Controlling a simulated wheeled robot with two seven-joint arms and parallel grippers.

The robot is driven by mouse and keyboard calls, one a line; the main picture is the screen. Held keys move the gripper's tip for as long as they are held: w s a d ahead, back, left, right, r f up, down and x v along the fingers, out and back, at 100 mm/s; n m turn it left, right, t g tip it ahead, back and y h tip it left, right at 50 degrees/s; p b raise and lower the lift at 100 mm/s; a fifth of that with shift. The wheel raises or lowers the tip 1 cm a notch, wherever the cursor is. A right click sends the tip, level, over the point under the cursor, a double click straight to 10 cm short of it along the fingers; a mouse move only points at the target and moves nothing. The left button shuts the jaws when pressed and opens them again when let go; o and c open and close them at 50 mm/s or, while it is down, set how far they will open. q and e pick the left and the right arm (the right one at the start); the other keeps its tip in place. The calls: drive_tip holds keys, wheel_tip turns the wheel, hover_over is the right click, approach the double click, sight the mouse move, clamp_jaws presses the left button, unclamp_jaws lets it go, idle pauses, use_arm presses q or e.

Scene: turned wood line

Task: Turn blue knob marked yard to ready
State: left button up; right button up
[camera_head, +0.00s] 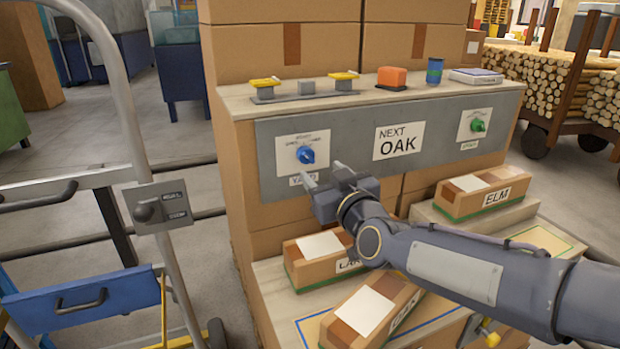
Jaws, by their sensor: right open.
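The blue knob (306,155) sits on a white dial plate at the left of the grey panel (380,118). Small lettering rings the dial, too small to read surely, and I cannot tell which mark the knob points to. A label below it, partly covered by a finger, seems to read YARD. My right gripper (323,174) comes in from the right, open and empty. Its fingertips are just below and to the right of the blue knob, apart from it in the picture. My left gripper is not in view.
A green knob (477,125) is at the panel's right, beyond the NEXT OAK sign (399,141). Labelled boxes, including the ELM box (484,191), lie below the panel. A blue cup (434,70) and an orange block (392,77) stand on top. A metal cart frame (128,110) rises at left.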

sight(310, 158)
drive_tip(key=b+x, duration=0.1)
drive_tip(key=x, duration=0.6)
drive_tip(key=shift+w, duration=0.25)
drive_tip(key=c, duration=1)
